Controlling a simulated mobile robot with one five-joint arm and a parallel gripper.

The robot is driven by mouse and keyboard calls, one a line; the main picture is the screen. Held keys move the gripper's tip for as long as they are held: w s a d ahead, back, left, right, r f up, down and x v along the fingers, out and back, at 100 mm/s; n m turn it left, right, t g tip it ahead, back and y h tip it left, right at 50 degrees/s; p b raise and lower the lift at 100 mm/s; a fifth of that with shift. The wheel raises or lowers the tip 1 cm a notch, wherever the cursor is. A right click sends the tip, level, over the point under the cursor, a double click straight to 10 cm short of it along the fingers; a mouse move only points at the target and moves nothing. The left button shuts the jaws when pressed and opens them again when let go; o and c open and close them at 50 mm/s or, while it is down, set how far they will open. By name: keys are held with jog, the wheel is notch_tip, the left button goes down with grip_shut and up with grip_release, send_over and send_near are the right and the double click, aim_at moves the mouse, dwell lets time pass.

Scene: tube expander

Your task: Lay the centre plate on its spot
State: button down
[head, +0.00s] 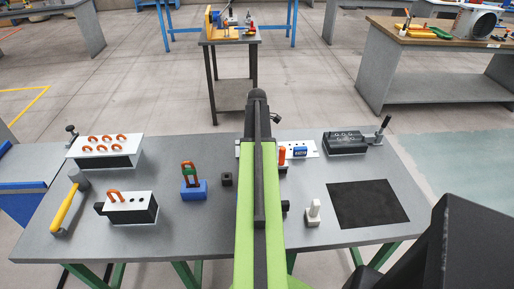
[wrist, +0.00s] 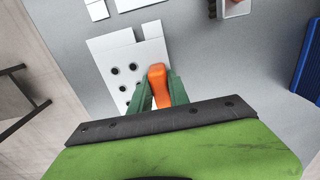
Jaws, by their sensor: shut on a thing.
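In the wrist view, my gripper (wrist: 160,88) has its green fingers closed around an orange handle (wrist: 157,72). A white plate with several dark holes (wrist: 145,50) lies beside and beyond the fingers. The handle overlaps its right part; whether it is fixed to this plate, and whether this is the centre plate, I cannot tell. In the head view, a white plate (head: 313,147) shows partly behind my arm, with an upright orange piece (head: 282,155) near the arm. My arm hides my fingertips there.
A blue block (head: 300,152) stands by the orange piece. A black clamp block (head: 346,143) is at the back right, and a black mat (head: 368,204) lies bare at the right.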

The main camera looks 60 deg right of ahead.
jog(key=shift+f+b, duration=0.45)
jog(key=shift+f, duration=0.1)
dwell(0.7)
jog(key=c, duration=1.2)
grip_release()
jog(key=shift+o, duration=0.2)
jog(key=shift+r+p, duration=3.05)
